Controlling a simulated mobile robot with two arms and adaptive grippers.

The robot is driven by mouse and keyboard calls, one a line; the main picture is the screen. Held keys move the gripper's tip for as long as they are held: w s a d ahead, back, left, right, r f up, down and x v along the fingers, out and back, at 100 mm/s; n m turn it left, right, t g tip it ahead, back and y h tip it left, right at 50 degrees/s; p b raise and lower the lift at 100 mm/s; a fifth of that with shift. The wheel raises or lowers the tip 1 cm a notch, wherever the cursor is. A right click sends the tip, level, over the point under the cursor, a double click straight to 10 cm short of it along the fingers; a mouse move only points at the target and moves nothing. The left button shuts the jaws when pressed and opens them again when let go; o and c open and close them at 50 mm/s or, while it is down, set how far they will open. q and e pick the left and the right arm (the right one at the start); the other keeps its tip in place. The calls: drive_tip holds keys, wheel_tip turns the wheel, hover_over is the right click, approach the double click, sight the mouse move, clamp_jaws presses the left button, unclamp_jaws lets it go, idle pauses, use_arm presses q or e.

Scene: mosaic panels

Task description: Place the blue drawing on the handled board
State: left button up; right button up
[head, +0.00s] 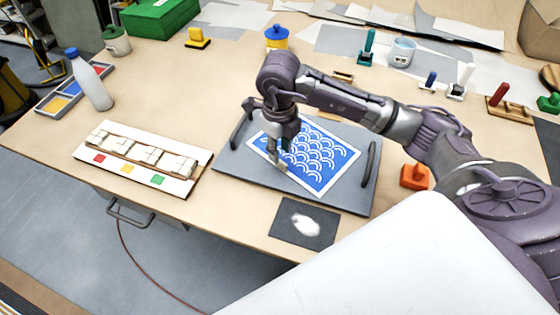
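The blue drawing (322,157), a white-bordered sheet with a pale wave pattern, lies over the grey handled board (350,198). It sits at a slant to the board's edges, inside the board's outline and between the two dark handles. The right handle (371,163) shows whole; my arm partly covers the area near the left handle (240,128). My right gripper (279,163) points down over the drawing's left part. I cannot tell whether its fingers touch or pinch the sheet. My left gripper is not in view.
A dark square with a white patch (304,224) lies in front of the board. A panel with white blocks (145,154) is to the left, with a white bottle (92,85) behind. An orange stamp (414,177) stands right of the board.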

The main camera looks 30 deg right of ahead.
wheel_tip(320, 180, up, 6)
drive_tip(key=b, duration=0.1)
drive_tip(key=shift+r, duration=0.15)
idle(0.4)
